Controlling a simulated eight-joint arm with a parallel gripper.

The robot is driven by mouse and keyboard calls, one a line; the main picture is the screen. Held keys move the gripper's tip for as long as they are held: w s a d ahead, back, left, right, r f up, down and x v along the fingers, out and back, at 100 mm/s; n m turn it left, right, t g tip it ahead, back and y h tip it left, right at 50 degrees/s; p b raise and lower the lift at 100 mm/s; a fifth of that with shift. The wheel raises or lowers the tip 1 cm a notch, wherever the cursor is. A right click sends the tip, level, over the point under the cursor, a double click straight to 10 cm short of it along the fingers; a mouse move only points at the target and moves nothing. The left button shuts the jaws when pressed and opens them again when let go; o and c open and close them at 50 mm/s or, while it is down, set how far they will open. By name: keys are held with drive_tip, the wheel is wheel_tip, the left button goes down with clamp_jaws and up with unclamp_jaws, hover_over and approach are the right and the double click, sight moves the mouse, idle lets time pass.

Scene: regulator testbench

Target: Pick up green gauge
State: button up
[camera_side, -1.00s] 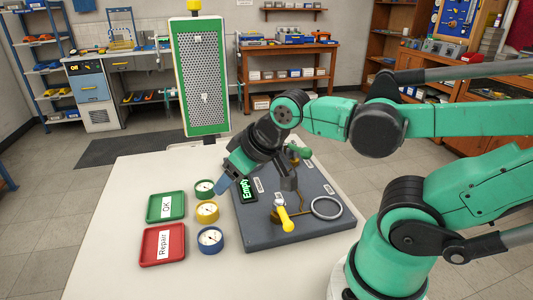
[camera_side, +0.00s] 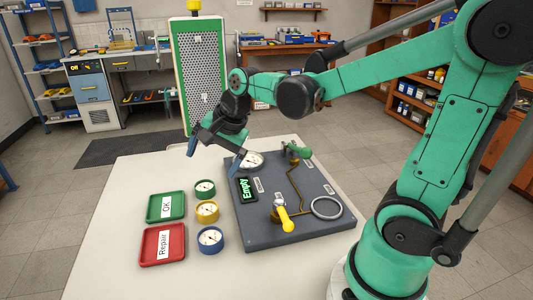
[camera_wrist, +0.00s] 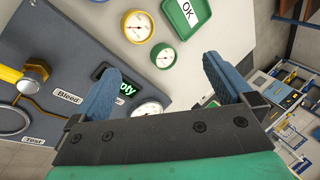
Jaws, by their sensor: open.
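The green gauge (camera_side: 205,188) is a small round dial with a green rim and white face. It stands on the white table beside the green OK tray (camera_side: 166,207); the wrist view shows it too (camera_wrist: 163,56). My gripper (camera_side: 215,160) is open and empty. It hangs above and behind the green gauge, apart from it. In the wrist view the blue fingers are spread (camera_wrist: 163,82), and the green gauge appears beyond the gap between them.
The yellow gauge (camera_side: 207,211) and blue gauge (camera_side: 210,240) stand in a row with the green one. A red Repair tray (camera_side: 163,243) lies at front left. The dark test board (camera_side: 270,228) is on the right, with a white-faced gauge (camera_side: 252,159) near its back edge.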

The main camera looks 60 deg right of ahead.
sight(206, 185)
drive_tip(key=w+d+f+m, duration=0.2)
drive_tip(key=m, duration=0.2)
drive_tip(key=w+d+f+m+g+y, duration=0.1)
drive_tip(key=w+f+m, duration=0.1)
drive_tip(key=m, duration=0.3)
drive_tip(key=w+d+f+m, duration=0.2)
drive_tip(key=m, duration=0.2)
drive_tip(key=shift+d+f+m+y, duration=0.3)
drive_tip(key=shift+f, duration=0.1)
drive_tip(key=shift+w+d+f+m, duration=0.1)
drive_tip(key=shift+d+f+m, duration=0.15)
drive_tip(key=shift+m, duration=0.25)
drive_tip(key=shift+f, duration=0.3)
drive_tip(key=shift+g, duration=0.3)
drive_tip(key=shift+x, duration=2.65)
drive_tip(key=shift+w, duration=0.1)
drive_tip(key=c, duration=1.4)
drive_tip(key=shift+r, duration=0.2)
